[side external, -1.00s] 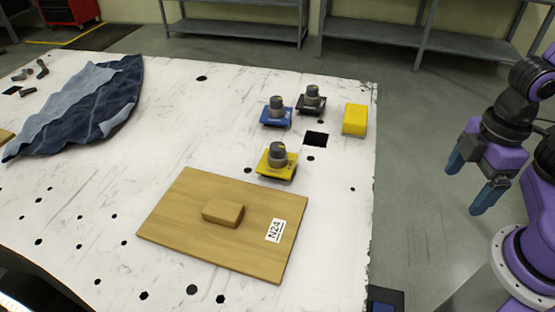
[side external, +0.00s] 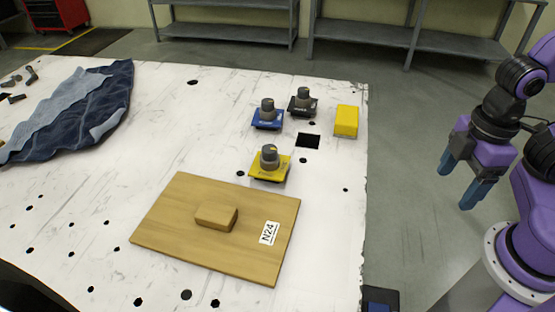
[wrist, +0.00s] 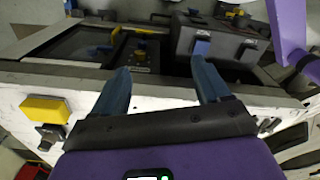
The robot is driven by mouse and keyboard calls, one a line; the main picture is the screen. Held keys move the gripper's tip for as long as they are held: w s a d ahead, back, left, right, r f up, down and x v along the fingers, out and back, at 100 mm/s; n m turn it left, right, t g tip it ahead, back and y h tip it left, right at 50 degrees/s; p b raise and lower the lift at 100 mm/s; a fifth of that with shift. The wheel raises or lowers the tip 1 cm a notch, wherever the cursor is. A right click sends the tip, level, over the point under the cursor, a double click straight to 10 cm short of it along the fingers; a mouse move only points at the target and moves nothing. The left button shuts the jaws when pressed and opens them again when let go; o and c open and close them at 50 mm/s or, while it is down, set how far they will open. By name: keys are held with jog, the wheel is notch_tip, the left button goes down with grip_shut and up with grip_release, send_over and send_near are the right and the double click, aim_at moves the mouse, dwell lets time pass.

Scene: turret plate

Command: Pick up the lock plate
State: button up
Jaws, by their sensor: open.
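In the side external view, three small square plates with round grey knobs stand on the white table: a blue plate (side external: 267,122), a black plate (side external: 303,105) and a yellow plate (side external: 270,170). Their markings are too small to read, so I cannot tell which is the lock plate. My gripper (side external: 455,188) hangs beyond the table's right edge, apart from all the plates. Its blue fingers are spread and empty. In the wrist view, my gripper (wrist: 162,72) is open with nothing between the fingers. A dark knobbed plate (wrist: 50,136) shows at the left there.
A yellow block (side external: 346,121) stands beside a square dark hole (side external: 308,141). A wooden board (side external: 175,235) with a raised block (side external: 216,216) and an N24 label lies in front. A blue cloth (side external: 95,108) covers the far left. The right table strip is largely clear.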

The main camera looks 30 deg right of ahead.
jog(key=w+a+r+n, duration=0.1)
jog(key=w+a+r, duration=0.3)
jog(key=w+a, duration=0.35)
jog(key=w+a+r+n, duration=0.2)
jog(key=w+a+r, duration=0.2)
jog(key=w+a, duration=0.3)
jog(key=n, duration=0.2)
send_near(269, 149)
notch_tip(269, 149, down, 11)
jog(key=shift+w, duration=0.1)
jog(key=shift+c, duration=0.3)
jog(key=shift+a, duration=0.1)
jog(key=c, duration=1.3)
jog(key=shift+r, duration=0.1)
